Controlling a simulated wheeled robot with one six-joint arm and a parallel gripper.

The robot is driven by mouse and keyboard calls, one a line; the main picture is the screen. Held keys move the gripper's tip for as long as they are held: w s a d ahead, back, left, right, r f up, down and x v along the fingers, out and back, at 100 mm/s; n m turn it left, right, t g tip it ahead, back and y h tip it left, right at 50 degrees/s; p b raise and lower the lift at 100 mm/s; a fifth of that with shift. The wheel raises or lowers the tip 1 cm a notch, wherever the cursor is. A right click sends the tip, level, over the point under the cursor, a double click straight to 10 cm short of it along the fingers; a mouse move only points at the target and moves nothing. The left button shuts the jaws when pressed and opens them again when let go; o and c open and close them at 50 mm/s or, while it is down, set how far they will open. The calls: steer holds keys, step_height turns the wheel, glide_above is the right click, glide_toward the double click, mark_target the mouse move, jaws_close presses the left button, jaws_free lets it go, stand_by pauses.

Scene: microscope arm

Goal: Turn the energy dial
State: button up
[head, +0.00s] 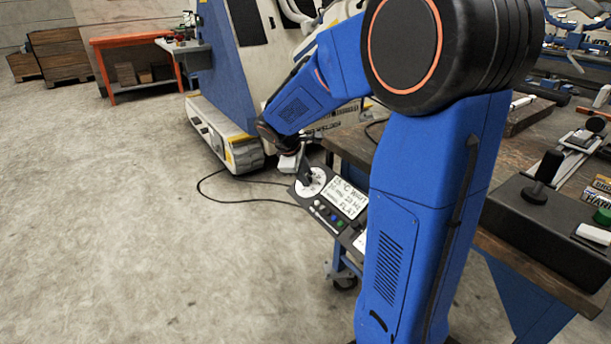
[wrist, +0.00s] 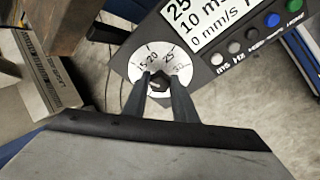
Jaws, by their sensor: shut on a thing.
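The energy dial is a dark knob (wrist: 159,82) at the centre of a round white scale (wrist: 141,62), whose readable marks include 15, 20, 25 and 30. The scale sits on a dark control panel (wrist: 203,72), and it also shows in the head view (head: 318,176). My gripper (wrist: 160,84) comes at the panel with its two dark fingers on either side of the knob, shut on it. In the head view my gripper (head: 307,178) is over the dial, and the knob is hidden there.
A screen with text (wrist: 225,18) and a row of coloured buttons (wrist: 254,34) lie beside the dial. A workbench with a wooden top (head: 352,146) stands close behind the panel. A large white and blue machine (head: 238,85) is farther back. The concrete floor at left is clear.

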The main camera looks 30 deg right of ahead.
steer(key=o, duration=1)
steer(key=shift+o, duration=0.2)
steer(key=v, duration=1.7)
steer(key=shift+r, duration=0.2)
steer(key=s+a+f+m+t+y, duration=0.1)
steer(key=s+a+f+m, duration=0.1)
steer(key=s, duration=0.6)
steer(key=s+a+f+m+y, duration=0.2)
steer(key=s+f, duration=0.3)
steer(key=s, duration=0.4)
steer(key=s+a+f+m+t+y, duration=0.1)
steer(key=s+a+f+m+y, duration=0.1)
steer(key=s, duration=0.7)
steer(key=shift+s+a+f+m+t, duration=0.3)
steer(key=shift+a+f+m, duration=0.5)
steer(key=shift+m, duration=0.4)
